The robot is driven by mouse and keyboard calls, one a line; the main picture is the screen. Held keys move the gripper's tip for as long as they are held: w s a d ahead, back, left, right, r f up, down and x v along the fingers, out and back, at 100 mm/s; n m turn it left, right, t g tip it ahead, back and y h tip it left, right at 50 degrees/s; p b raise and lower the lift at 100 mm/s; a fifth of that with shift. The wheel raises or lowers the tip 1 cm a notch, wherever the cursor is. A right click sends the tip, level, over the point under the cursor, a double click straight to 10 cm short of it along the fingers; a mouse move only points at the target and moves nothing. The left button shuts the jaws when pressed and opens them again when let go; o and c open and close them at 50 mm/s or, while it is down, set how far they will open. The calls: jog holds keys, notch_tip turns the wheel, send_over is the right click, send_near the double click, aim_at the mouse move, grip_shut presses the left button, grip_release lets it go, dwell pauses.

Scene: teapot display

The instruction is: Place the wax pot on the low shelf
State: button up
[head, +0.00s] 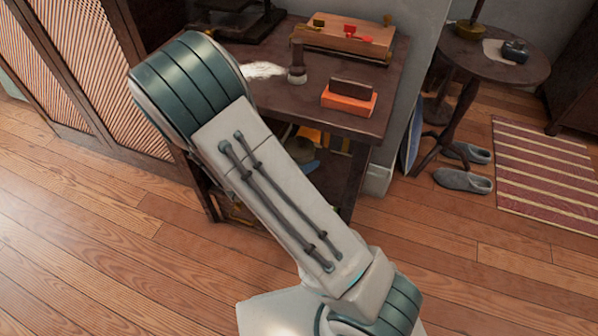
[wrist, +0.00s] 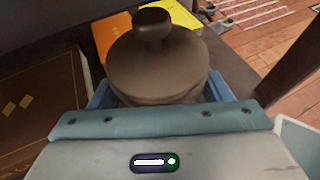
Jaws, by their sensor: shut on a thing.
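The wax pot (wrist: 155,65) is a brown, rounded pot with a wide lid and a round knob, upright in the wrist view. My gripper (wrist: 160,98) is shut on it, with a blue finger at each side. The pot's lower part is hidden by the gripper, so I cannot tell whether its base touches the wood. The low shelf (wrist: 235,68) is dark wood and shows right of the pot. In the head view my arm covers most of the space under the desk; only small blue and olive parts show there.
A brown case with gold diamonds (wrist: 40,90) lies at left. A dark leg (wrist: 300,65) rises at right. The desk top (head: 385,100) above holds an orange block (head: 348,102) and a wooden box (head: 345,37).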

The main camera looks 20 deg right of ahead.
notch_tip(320, 180, down, 5)
jog(key=b, duration=0.2)
jog(key=shift+b, duration=0.3)
jog(key=shift+w+f, duration=0.2)
jog(key=shift+f, duration=0.05)
jog(key=shift+f+b, duration=0.15)
jog(key=shift+b, duration=0.2)
jog(key=o, duration=1.3)
jog(key=shift+s+a+r, duration=0.1)
jog(key=shift+a+r, duration=0.05)
jog(key=shift+r, duration=0.15)
jog(key=p+v, duration=0.4)
jog(key=v, duration=0.7)
jog(key=shift+s+a, duration=0.2)
jog(key=shift+a, duration=0.05)
